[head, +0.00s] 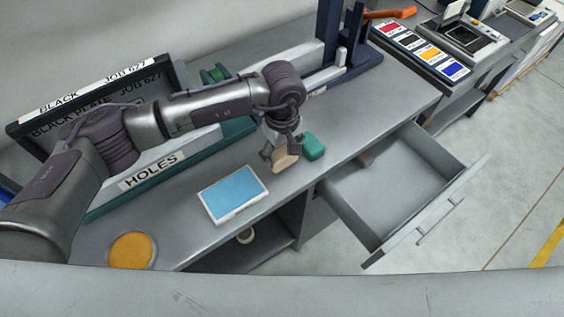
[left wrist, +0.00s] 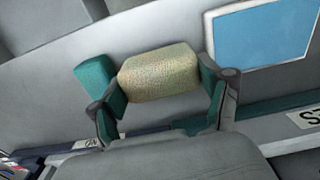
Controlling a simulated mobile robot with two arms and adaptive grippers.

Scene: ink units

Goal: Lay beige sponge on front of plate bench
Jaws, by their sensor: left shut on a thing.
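The beige sponge (head: 287,157) is a small tan block in my left gripper (head: 279,152). In the left wrist view the sponge (left wrist: 158,72) sits between the two teal-padded fingers of the left gripper (left wrist: 165,90), which are shut on it. The gripper points down over the grey plate bench (head: 250,220). I cannot tell whether the sponge touches the bench top. A teal block (head: 314,146) is just right of the sponge; it also shows in the left wrist view (left wrist: 92,74). My right gripper is not in view.
A white-edged blue pad (head: 233,192) lies left of the sponge, and a round orange disc (head: 131,250) lies further left. Label-marked trays (head: 152,176) stand along the back. An open, empty drawer (head: 390,190) juts out at the right.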

